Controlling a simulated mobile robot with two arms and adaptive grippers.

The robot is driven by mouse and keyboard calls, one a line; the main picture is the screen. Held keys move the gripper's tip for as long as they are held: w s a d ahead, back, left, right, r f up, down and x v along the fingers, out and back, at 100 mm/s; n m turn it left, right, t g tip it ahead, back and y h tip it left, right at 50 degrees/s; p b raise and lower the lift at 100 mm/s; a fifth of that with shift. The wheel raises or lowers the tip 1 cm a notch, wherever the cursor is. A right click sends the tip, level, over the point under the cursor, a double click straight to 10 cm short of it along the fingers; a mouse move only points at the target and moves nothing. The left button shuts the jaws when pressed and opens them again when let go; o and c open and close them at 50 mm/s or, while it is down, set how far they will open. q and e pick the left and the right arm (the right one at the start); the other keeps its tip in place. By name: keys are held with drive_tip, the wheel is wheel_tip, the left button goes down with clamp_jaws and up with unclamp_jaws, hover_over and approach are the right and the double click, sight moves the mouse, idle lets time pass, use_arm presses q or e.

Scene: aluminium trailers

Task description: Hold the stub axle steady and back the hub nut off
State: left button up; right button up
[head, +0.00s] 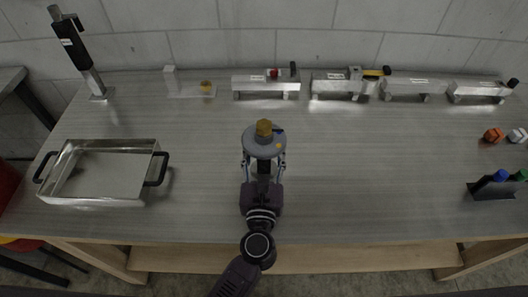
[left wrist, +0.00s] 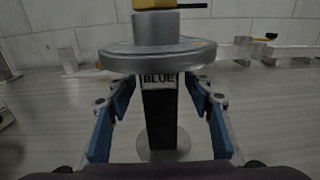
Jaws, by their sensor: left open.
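The stub axle stands upright near the middle of the bench. It has a grey flange (head: 264,146), and a dark post (left wrist: 160,118) labelled BLUE on a round base in the left wrist view. A brass-coloured hub nut (head: 264,127) sits on top of the axle; only its lower part (left wrist: 153,4) shows in the left wrist view. My left gripper (head: 264,166) is open just below the flange. In the left wrist view its blue-padded fingers (left wrist: 160,103) are on either side of the post, with visible gaps. My right gripper is not in view.
A metal tray (head: 100,195) with black handles is at left. A black-and-silver upright tool (head: 78,50) stands at back left. Several aluminium trailers (head: 265,87) line the back. A dark holder (head: 492,190) with blue and green tops is at right. Bench around the axle is clear.

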use_arm(q)
clamp_jaws()
idle(1.4)
